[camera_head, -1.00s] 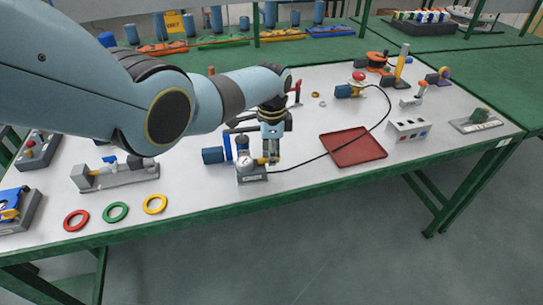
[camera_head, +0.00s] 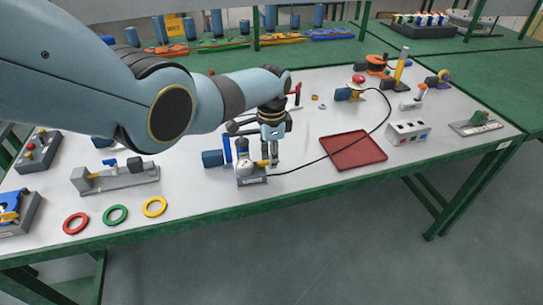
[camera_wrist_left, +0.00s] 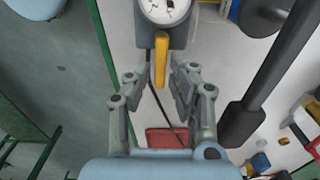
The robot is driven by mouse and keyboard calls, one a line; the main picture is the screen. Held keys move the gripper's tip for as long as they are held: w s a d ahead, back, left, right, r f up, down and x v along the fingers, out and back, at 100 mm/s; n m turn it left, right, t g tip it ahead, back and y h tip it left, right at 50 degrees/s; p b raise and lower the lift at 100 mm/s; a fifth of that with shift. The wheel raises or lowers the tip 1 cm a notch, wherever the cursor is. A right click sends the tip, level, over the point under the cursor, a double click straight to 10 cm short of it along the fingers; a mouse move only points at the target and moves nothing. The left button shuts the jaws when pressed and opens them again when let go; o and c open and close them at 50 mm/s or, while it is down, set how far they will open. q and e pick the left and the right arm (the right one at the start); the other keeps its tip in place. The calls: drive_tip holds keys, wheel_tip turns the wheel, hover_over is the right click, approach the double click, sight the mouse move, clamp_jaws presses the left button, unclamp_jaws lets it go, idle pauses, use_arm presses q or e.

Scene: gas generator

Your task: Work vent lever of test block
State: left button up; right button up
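The test block (camera_head: 251,175) is a small grey block with a round white gauge, near the front edge of the table. In the left wrist view the gauge (camera_wrist_left: 166,8) shows at the top. The yellow vent lever (camera_wrist_left: 161,60) sticks out below it; it also shows beside the gauge in the head view (camera_head: 263,164). My left gripper (camera_head: 270,162) is above the lever's side of the block. In the left wrist view its two fingers (camera_wrist_left: 164,80) are apart, one on each side of the lever's end, with gaps visible. My right gripper is out of view.
A blue-ended fitting (camera_head: 212,158) stands left of the block. A black cable runs from the block past a red tray (camera_head: 353,152). Red, green (camera_head: 115,215) and yellow rings lie at the front left. A grey box with sockets (camera_head: 408,132) stands farther right.

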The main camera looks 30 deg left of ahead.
use_arm(q)
drive_tip(key=shift+r, duration=0.1)
wheel_tip(320, 180, up, 12)
idle(0.6)
idle(0.4)
